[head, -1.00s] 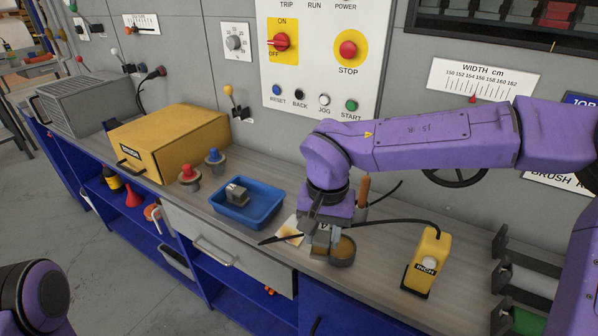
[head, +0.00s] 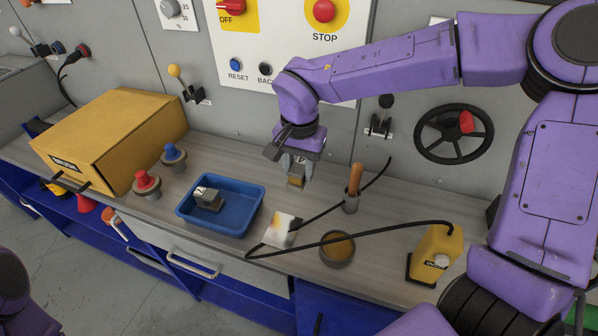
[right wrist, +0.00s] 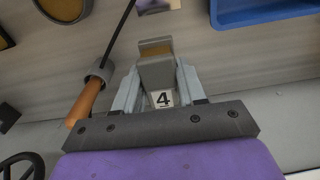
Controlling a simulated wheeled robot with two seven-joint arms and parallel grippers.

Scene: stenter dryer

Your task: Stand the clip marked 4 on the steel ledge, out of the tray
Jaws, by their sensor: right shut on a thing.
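My right gripper (head: 297,172) is shut on the clip marked 4 (right wrist: 156,73), a grey clip with a tan pad and a white label reading 4. In the head view the clip (head: 296,182) hangs below the fingers, near the back of the long grey ledge (head: 240,160), to the right of the blue tray (head: 225,230) and outside it. I cannot tell whether its lower end touches the ledge. Another grey clip (head: 208,201) with a white label lies in the tray. My left gripper is out of view.
A pot with a wooden handle (head: 354,180) stands just right of the gripper. A stained white card (head: 282,229), a black cable, a round tin (head: 337,248) and a yellow box (head: 436,252) lie in front and right. Red (head: 146,182) and blue (head: 173,154) knobs stand left of the tray.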

